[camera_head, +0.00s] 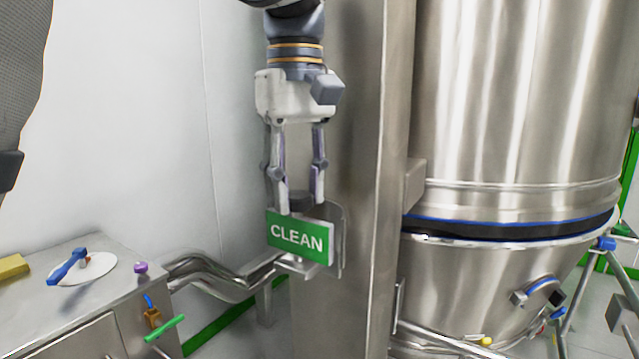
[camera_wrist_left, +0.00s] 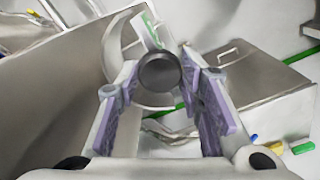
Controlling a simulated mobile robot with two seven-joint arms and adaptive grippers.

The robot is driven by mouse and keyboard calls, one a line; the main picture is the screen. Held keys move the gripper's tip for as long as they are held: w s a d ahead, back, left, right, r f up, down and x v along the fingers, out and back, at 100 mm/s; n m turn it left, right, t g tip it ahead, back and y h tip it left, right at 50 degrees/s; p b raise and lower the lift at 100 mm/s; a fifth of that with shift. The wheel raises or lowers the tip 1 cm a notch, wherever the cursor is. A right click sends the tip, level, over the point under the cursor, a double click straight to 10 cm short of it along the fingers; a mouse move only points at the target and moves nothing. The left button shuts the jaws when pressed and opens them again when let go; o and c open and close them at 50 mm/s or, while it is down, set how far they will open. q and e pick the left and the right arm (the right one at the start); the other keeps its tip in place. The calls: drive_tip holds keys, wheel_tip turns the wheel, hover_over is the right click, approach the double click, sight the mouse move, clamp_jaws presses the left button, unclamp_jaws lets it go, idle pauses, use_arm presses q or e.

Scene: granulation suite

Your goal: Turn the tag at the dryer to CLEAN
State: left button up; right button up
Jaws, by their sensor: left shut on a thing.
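The tag (camera_head: 298,238) is a green plate that reads CLEAN in white and faces my head camera. It sits at a metal holder (camera_head: 337,232) on the steel column beside the dryer (camera_head: 515,110). My left gripper (camera_head: 300,203) points down from above, just over the tag. It is shut on a dark round knob (camera_wrist_left: 160,72) at the tag's top, which shows between the purple finger pads in the left wrist view. A thin white and green edge in that view (camera_wrist_left: 151,30) looks like the tag seen from above. My right gripper is not in view.
A steel cabinet (camera_head: 75,306) stands at the lower left with a white disc (camera_head: 98,267), a blue tool and a purple knob (camera_head: 141,267) on top. Bent pipes (camera_head: 215,279) run from it to the column. The white wall behind is bare.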

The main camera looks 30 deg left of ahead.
use_arm(q)
drive_tip(key=shift+r, duration=0.1)
idle(0.3)
drive_tip(key=o, duration=1.2)
drive_tip(key=shift+c, duration=0.2)
wheel_tip(320, 180, up, 7)
drive_tip(key=shift+r, duration=0.2)
